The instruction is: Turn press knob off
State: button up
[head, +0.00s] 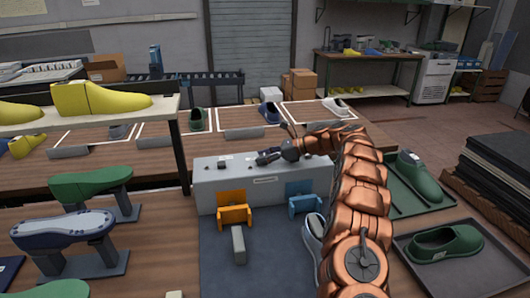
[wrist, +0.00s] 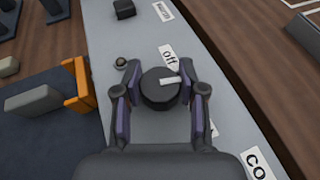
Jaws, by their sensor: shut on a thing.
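The press knob (wrist: 160,92) is a round black dial with a white pointer bar, on top of a grey box (head: 207,184). In the wrist view the bar points to the right, and a white "off" label (wrist: 169,56) lies just above the knob. The bar is not lined up with the label. My gripper (wrist: 161,86) is shut on the knob, one finger on its left and one on its right. In the head view my gripper (head: 270,156) reaches over the box top, and the knob cannot be made out.
A small round button (wrist: 120,62) and a black block (wrist: 124,9) sit on the box top beside the knob. An orange bracket (head: 234,210) and a blue bracket (head: 304,204) stand at the box's front. Green shoe lasts (head: 90,183) stand at left; trays with shoes lie at right.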

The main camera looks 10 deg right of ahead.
jog(key=shift+n+g+y+p, duration=0.4)
jog(key=shift+n+g+p, duration=0.85)
jog(key=shift+p, duration=2.7)
jog(key=o, duration=1.2)
jog(key=shift+c, duration=0.2)
